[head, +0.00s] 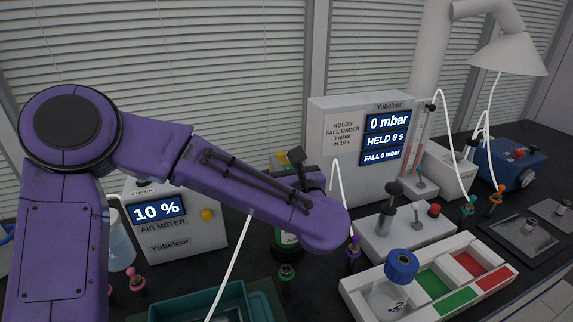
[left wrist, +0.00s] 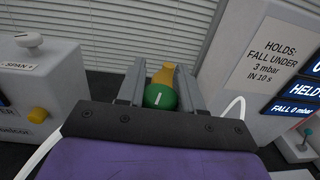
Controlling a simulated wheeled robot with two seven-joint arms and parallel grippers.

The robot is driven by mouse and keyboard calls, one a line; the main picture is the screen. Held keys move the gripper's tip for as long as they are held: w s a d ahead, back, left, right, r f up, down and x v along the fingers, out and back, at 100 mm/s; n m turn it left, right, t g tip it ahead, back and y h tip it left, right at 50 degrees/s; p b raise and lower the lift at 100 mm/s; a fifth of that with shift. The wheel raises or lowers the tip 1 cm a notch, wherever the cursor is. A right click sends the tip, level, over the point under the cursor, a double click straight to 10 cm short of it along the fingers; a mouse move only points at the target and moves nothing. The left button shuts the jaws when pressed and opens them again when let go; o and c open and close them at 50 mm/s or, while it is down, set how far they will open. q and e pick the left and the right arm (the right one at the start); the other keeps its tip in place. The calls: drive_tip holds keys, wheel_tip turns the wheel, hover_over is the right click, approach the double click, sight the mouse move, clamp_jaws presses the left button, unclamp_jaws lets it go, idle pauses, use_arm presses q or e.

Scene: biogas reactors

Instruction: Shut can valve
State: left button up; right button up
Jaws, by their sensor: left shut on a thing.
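The valve's round green knob with a white mark (left wrist: 160,97) sits between the two grey fingers of my left gripper (left wrist: 161,84) in the left wrist view. A brass-yellow piece (left wrist: 163,73) shows just behind it. My left gripper is shut on the knob. In the head view my purple left arm reaches across and hides most of the gripper and the valve. A dark green can (head: 287,241) shows partly below the arm; its upper part is hidden. My right gripper is not in view.
The air meter (head: 180,228) reading 10 % stands left of the can. A grey pressure box (head: 341,150) reading 0 mbar stands behind right. A white tray (head: 352,292) with green and red sections is at front right. White hoses hang close to the arm.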

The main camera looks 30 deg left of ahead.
use_arm(q)
drive_tip(key=shift+r, duration=0.3)
idle(0.5)
drive_tip(key=o, duration=1)
drive_tip(key=shift+d+f, duration=0.1)
drive_tip(key=shift+f, duration=0.1)
drive_tip(key=b+v, duration=0.3)
drive_tip(key=v, duration=0.7)
drive_tip(key=shift+s, duration=0.2)
drive_tip(key=shift+r, duration=0.1)
